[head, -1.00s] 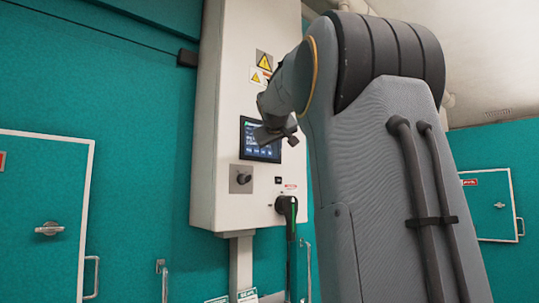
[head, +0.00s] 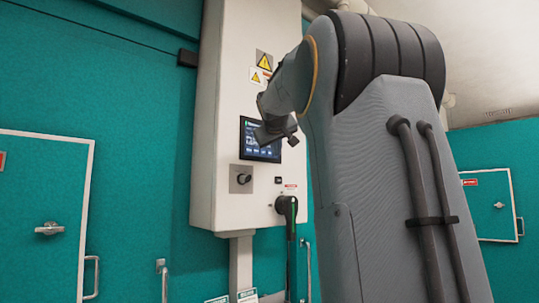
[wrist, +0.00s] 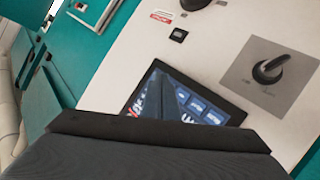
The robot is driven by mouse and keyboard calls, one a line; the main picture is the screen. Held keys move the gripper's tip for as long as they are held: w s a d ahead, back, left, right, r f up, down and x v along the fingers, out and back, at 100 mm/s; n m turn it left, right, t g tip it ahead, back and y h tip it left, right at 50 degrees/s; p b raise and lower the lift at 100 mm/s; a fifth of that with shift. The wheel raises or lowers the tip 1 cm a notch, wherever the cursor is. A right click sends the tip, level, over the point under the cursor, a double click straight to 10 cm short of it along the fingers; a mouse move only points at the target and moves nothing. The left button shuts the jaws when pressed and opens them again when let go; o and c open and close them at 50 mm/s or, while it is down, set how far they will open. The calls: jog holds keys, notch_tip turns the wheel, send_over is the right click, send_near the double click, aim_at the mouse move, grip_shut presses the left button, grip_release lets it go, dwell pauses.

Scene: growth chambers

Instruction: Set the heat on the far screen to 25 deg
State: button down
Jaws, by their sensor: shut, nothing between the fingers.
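The screen (head: 249,136) is a small dark touch panel with a blue-lit display on the tall white cabinet (head: 225,90). Its text is too small to read in the head view. My gripper (head: 277,137) is in front of the screen's right side and covers part of it. In the wrist view the screen (wrist: 208,107) lies tilted, with several blue buttons showing. My shut, empty gripper (wrist: 166,92) reaches over its middle as a dark finger, hiding part of the display. I cannot tell whether the tip touches the glass.
Below the screen are a rotary knob (head: 241,178) and a large black handle (head: 290,207). The knob (wrist: 270,68) is close by in the wrist view. Yellow warning labels (head: 263,62) are above. A white-framed teal door (head: 40,200) is at left.

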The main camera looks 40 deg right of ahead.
jog(key=shift+w, duration=0.1)
dwell(0.7)
jog(key=shift+w, duration=0.3)
jog(key=shift+w, duration=0.35)
dwell(0.6)
jog(key=shift+s, duration=0.75)
jog(key=s, duration=0.5)
jog(key=shift+d, duration=0.2)
dwell(0.3)
dwell(0.5)
